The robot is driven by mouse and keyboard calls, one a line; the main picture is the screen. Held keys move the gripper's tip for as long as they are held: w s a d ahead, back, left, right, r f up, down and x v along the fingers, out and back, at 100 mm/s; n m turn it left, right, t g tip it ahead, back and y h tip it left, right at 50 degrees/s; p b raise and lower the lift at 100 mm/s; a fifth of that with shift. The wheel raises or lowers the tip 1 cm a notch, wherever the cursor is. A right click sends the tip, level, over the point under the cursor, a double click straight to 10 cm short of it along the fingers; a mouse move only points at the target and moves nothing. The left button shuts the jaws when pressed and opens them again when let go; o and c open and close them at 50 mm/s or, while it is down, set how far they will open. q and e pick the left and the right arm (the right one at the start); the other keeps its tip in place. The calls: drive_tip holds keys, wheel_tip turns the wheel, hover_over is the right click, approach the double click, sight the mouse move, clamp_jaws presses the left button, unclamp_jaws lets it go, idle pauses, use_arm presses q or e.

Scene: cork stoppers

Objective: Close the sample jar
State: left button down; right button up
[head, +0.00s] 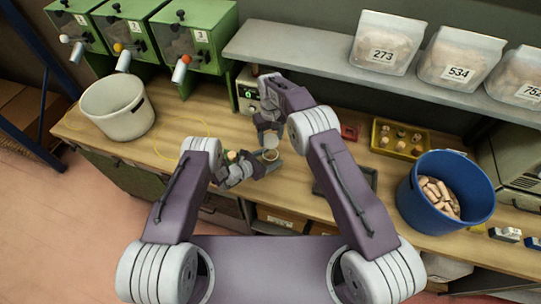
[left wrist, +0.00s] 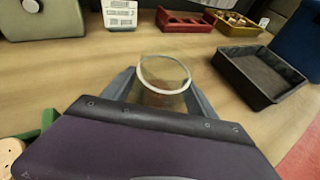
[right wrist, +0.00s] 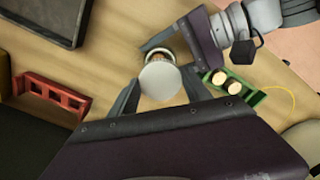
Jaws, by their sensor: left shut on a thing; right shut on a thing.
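The clear sample jar (left wrist: 165,88) has an open round rim. My left gripper (head: 262,164) is shut on it, with a finger on each side in the left wrist view. The jar also shows in the head view (head: 270,156). My right gripper (head: 268,127) is shut on a pale round lid (right wrist: 160,81), seen face-on in the right wrist view. The lid partly overlaps the jar (right wrist: 158,56) there. In the head view the lid (head: 271,142) is beside the jar's rim, and the jar's mouth looks uncovered. The exact gap between them cannot be told.
A green holder with round corks (right wrist: 242,98) lies near my left gripper. A dark tray (left wrist: 262,80), a red rack (head: 349,132) and a yellow tray (head: 373,150) are to the right. A blue bin (head: 412,190) holds corks. A white bucket (head: 117,118) stands left.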

drive_tip(key=shift+f, duration=2.05)
drive_tip(key=shift+f, duration=0.9)
drive_tip(key=shift+f, duration=0.55)
